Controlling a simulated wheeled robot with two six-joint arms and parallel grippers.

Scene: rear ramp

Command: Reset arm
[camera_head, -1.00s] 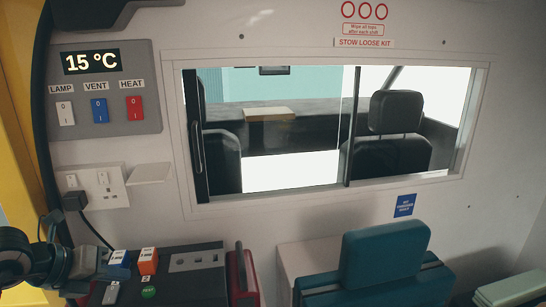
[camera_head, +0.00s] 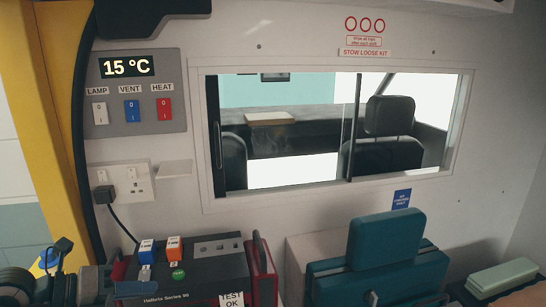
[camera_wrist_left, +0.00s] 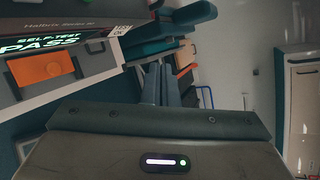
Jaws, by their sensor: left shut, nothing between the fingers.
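My left arm (camera_head: 40,285) comes in at the bottom left corner of the head view, in front of the left end of a dark monitor unit. In the left wrist view my left gripper (camera_wrist_left: 160,70) shows its two grey fingers side by side, shut, with nothing between them. The dark unit (camera_head: 205,270) bears a blue clip, an orange clip and a green round label on top. Its front with a "PASS" screen (camera_wrist_left: 45,42) and an orange part (camera_wrist_left: 40,68) shows in the left wrist view. My right gripper is not in view.
A switch panel (camera_head: 150,115) reading 15 °C and a socket with a black plug (camera_head: 131,192) are on the wall beside a window (camera_head: 300,182). A red case (camera_head: 262,270) stands right of the unit. A teal seat (camera_head: 385,240) is further right. A yellow post (camera_head: 55,120) stands at left.

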